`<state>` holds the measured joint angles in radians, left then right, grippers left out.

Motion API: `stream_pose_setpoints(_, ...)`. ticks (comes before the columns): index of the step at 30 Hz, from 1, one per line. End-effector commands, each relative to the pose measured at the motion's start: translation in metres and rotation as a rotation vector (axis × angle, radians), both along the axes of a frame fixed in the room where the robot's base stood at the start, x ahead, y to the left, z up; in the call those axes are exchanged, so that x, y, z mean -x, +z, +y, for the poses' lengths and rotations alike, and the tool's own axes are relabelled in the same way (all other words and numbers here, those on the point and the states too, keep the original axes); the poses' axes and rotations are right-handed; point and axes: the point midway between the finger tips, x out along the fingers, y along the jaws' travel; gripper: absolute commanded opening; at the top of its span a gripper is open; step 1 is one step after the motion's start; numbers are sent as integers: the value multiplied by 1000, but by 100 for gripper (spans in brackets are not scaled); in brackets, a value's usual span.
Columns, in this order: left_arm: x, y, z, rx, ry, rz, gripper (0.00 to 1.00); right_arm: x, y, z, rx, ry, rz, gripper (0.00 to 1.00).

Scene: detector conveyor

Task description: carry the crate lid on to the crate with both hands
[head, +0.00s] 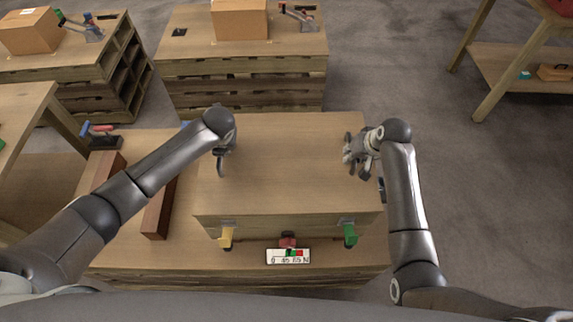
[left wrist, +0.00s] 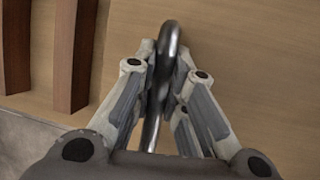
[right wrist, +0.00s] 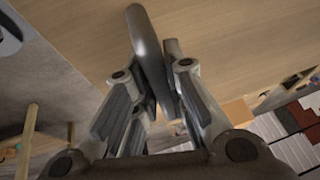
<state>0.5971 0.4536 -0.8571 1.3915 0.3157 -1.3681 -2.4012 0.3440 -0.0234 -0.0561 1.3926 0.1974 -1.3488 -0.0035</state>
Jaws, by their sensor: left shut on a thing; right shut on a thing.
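The crate lid (head: 290,165) is a broad flat wooden board, seen from above in the head view. My left gripper (head: 222,155) is at its left side, shut on a dark curved handle (left wrist: 168,50) that shows in the left wrist view. My right gripper (head: 362,158) is at its right side, shut on a grey handle (right wrist: 148,50) in the right wrist view. The crate (head: 285,228) shows below the lid's front edge, with a yellow latch (head: 226,237) and a green latch (head: 350,235). The lid hides its inside; I cannot tell whether they touch.
Two dark wooden bars (head: 160,207) lie left of the crate on the table (head: 115,250). Other benches with cardboard boxes (head: 240,18) stand behind.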

Motion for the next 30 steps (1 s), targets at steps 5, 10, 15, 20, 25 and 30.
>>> stream_pose_setpoints(5, 0, -1, -1, 1, 0, 0, 30, 0, -1, 0, -1, 0, 0, 29)
stream_pose_setpoints(10, 0, -1, 0, 1, 0, 0, 34, 0, -1, 0, -1, 0, 0, 34)
stream_pose_setpoints(15, 0, -1, 0, 0, 0, 0, 34, 0, -1, 0, 0, 0, 0, 34)
stream_pose_setpoints(20, 2, 7, -2, 0, -2, -2, 34, 0, -1, 0, 0, 0, 0, 34)
stream_pose_setpoints(25, 11, 30, -8, 1, -3, -4, 34, 0, -1, 0, 0, 0, 0, 34)
stream_pose_setpoints(30, 23, 59, -15, 1, -3, -4, 34, 0, -1, 0, 0, 0, 0, 34)
